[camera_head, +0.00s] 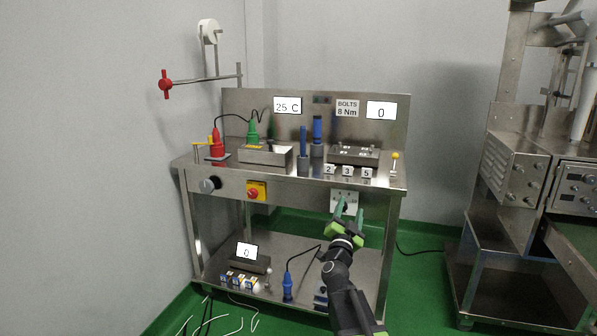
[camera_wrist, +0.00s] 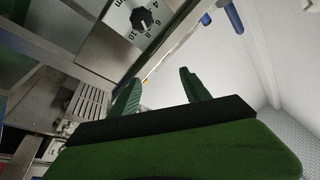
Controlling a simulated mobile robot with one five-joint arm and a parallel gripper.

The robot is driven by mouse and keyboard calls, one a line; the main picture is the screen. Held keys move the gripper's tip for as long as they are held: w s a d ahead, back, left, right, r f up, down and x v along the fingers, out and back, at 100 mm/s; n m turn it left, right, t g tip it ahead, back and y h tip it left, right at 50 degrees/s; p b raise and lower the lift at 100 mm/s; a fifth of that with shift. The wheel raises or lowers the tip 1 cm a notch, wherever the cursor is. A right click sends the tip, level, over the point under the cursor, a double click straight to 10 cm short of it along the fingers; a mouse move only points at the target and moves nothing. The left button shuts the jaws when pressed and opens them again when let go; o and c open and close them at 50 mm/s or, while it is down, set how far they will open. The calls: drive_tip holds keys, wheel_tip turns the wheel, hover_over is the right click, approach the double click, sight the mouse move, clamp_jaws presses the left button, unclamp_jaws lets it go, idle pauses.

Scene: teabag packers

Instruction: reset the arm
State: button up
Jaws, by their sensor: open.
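My gripper (camera_head: 349,211) is raised in front of the right part of a steel workbench (camera_head: 390,178), just below its top edge. Its two green fingers also show in the wrist view (camera_wrist: 158,92). They stand apart with nothing between them. My arm reaches up from the bottom of the head view. The fingers overlap the area of a white panel (camera_head: 337,196) on the bench front; I cannot tell the distance.
The bench top holds a red device (camera_head: 217,148), a steel box (camera_head: 265,157), blue-handled tools (camera_head: 303,142) and a bolt block (camera_head: 354,157). The lower shelf holds a blue plug (camera_head: 287,287) and small boxes (camera_head: 238,280). A steel machine (camera_head: 510,180) stands right. Green floor lies between.

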drive_tip(key=s+a+f+n+g+y+p, duration=0.15)
drive_tip(key=s+f+n+g+y, duration=0.35)
drive_tip(key=f, duration=0.5)
drive_tip(key=s+a+f+n+g+y+p, duration=0.1)
drive_tip(key=s+a+f+n+g+y, duration=0.1)
drive_tip(key=s+f+n+g+y, duration=0.5)
drive_tip(key=s+d+f+m+g+h, duration=0.1)
drive_tip(key=s+d+f+g+h, duration=0.25)
drive_tip(key=s, duration=0.55)
drive_tip(key=s+d+f+g+h, duration=0.1)
drive_tip(key=s+f+g+h, duration=0.2)
drive_tip(key=s+f+g, duration=0.35)
wheel_tip(320, 180, up, 37)
drive_tip(key=s+t+p, duration=0.1)
drive_tip(key=s+p, duration=0.1)
drive_tip(key=p, duration=3.6)
drive_tip(key=shift+a+r+m+t+y, duration=0.15)
drive_tip(key=shift+a+m+t+y, duration=0.1)
drive_tip(key=shift+m+t+y, duration=0.1)
